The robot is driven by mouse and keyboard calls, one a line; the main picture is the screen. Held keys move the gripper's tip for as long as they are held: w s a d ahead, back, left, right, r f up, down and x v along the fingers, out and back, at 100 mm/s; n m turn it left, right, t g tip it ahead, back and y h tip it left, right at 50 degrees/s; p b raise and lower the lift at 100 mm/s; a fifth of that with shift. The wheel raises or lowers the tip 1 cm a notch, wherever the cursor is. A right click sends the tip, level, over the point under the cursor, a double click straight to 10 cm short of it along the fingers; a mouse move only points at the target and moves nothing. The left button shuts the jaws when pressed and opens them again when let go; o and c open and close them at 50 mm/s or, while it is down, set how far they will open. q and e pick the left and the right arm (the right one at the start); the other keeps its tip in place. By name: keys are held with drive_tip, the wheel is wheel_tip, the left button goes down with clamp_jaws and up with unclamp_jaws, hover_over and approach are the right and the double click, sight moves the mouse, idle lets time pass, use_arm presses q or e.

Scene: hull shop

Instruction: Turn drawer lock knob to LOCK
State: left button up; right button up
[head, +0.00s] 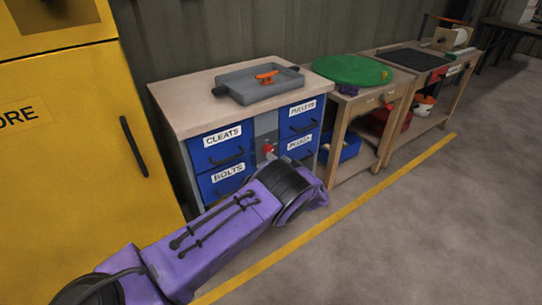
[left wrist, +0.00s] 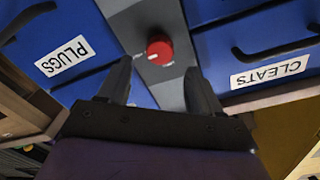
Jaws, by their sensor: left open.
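The red lock knob (head: 268,148) sits on the grey centre panel (head: 265,126) of the blue drawer cabinet, between the CLEATS and PULLEYS drawer columns. In the left wrist view the round knob (left wrist: 160,52) shows close up, with a small pale mark on its lower left; I cannot read any lettering by it. My left gripper (left wrist: 158,68) is open and empty. Its two fingers point at the panel, one on either side just short of the knob, and I see no contact. In the head view my purple arm hides the fingers. My right gripper is not in view.
A grey tray (head: 232,93) with an orange cleat (head: 266,77) stands on the cabinet top. A yellow locker (head: 75,150) stands close on the left. Workbenches (head: 335,160) line the right, one with a green disc (head: 352,69). The floor at right is clear.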

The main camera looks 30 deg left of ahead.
sight(268, 149)
use_arm(q)
drive_tip(key=x, duration=0.5)
drive_tip(key=shift+a, duration=0.15)
drive_tip(key=c, duration=1.1)
drive_tip(key=shift+o, duration=0.2)
drive_tip(key=n+b, duration=0.4)
drive_tip(key=n, duration=0.5)
drive_tip(key=n+y+b, duration=0.1)
drive_tip(key=n+b, duration=0.3)
drive_tip(key=n, duration=0.5)
drive_tip(key=shift+f+g+b, duration=0.25)
drive_tip(key=shift+g+b, duration=0.05)
drive_tip(key=shift+n, duration=0.3)
